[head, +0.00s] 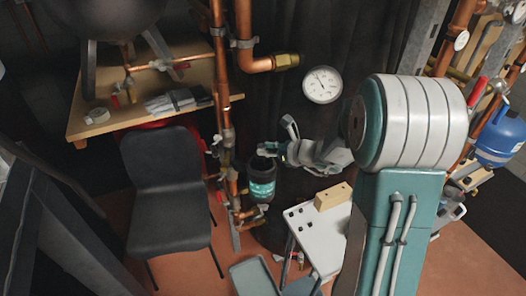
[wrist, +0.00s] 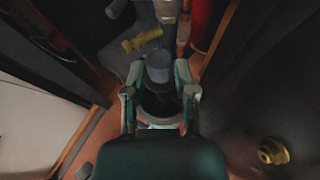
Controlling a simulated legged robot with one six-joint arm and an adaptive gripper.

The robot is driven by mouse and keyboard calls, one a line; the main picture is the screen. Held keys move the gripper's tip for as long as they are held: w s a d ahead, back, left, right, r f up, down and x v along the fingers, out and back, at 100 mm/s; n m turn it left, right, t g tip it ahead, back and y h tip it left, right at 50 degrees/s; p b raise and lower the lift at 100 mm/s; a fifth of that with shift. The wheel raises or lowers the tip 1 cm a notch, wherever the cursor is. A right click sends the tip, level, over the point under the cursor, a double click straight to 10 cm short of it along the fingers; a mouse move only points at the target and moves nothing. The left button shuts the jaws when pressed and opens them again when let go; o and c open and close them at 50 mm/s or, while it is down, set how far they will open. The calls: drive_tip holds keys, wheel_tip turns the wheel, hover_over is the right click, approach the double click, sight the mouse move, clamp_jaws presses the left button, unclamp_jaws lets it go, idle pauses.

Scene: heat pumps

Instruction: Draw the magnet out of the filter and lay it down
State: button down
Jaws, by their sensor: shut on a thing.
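The filter (head: 262,180), a dark canister with a teal band, sits upright on the copper pipework left of my arm in the head view. My gripper (head: 283,150) is just above and right of its top. In the wrist view my gripper (wrist: 159,80) has its two fingers on either side of a grey-blue round-topped piece, which I take to be the magnet (wrist: 158,68). The gripper is shut on it. Dark parts lie below it between the fingers. In the head view the magnet is too small and covered to make out, so I cannot tell how far it is in the filter.
A white table (head: 325,235) with a wooden block (head: 333,196) stands right of the filter. A black chair (head: 165,180) is at the left, before a wooden bench (head: 140,120). Copper pipes (head: 222,75) rise close behind the filter. A blue tank (head: 500,137) is far right.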

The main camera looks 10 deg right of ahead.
drive_tip(key=shift+r, duration=1.85)
drive_tip(key=shift+r, duration=2.8)
drive_tip(key=shift+s, duration=0.15)
